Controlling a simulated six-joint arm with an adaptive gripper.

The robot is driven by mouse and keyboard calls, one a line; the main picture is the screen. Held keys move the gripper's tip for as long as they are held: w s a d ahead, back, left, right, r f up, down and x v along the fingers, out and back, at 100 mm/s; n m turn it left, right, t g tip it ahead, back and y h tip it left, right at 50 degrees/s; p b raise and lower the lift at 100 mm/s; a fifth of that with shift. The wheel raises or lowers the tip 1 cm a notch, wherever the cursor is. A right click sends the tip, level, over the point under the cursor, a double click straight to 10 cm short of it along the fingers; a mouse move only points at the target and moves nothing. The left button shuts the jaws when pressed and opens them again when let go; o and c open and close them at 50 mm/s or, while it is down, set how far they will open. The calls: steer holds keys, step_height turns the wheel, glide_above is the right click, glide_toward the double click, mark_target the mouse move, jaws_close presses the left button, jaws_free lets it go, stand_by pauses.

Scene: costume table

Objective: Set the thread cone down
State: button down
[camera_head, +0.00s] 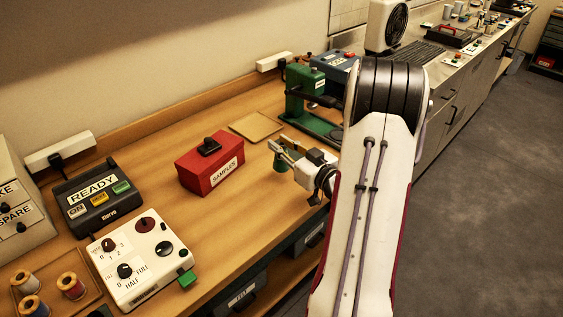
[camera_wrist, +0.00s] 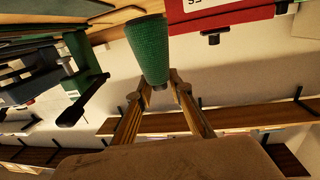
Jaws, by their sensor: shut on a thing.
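The thread cone is green and shows in the head view (camera_head: 281,165), hanging below my gripper (camera_head: 283,151). It also shows in the wrist view (camera_wrist: 147,48), where its narrow end sits between the two fingertips (camera_wrist: 160,82). My gripper is shut on that narrow end. The cone's wide end points away from the fingers, toward the wooden tabletop (camera_head: 235,225). It is over the table's front part, right of the red SAMPLES box (camera_head: 205,172). I cannot tell whether its base touches the wood.
A green press-like machine (camera_head: 303,95) stands behind my gripper, with a flat tan board (camera_head: 256,126) to its left. A READY box (camera_head: 95,197), a white control panel (camera_head: 139,259) and thread spools (camera_head: 71,285) are at the left. Bare wood lies between the SAMPLES box and the front edge.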

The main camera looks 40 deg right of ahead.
mark_target(285, 171)
steer(key=shift+f, duration=0.8)
steer(key=shift+f, duration=0.1)
steer(key=shift+f, duration=2)
steer(key=c, duration=1.8)
jaws_free()
steer(key=shift+f, duration=0.1)
steer(key=shift+s, duration=0.1)
steer(key=shift+s, duration=0.65)
steer(key=shift+s+a+r, duration=0.15)
steer(key=shift+s+a, duration=0.1)
steer(key=shift+s, duration=1.5)
steer(key=shift+s+a+r, duration=0.1)
steer(key=shift+s+a, duration=0.15)
steer(key=shift+s, duration=1.45)
steer(key=shift+s+a+r, duration=0.15)
steer(key=shift+s+a, duration=0.1)
steer(key=shift+s, duration=1.5)
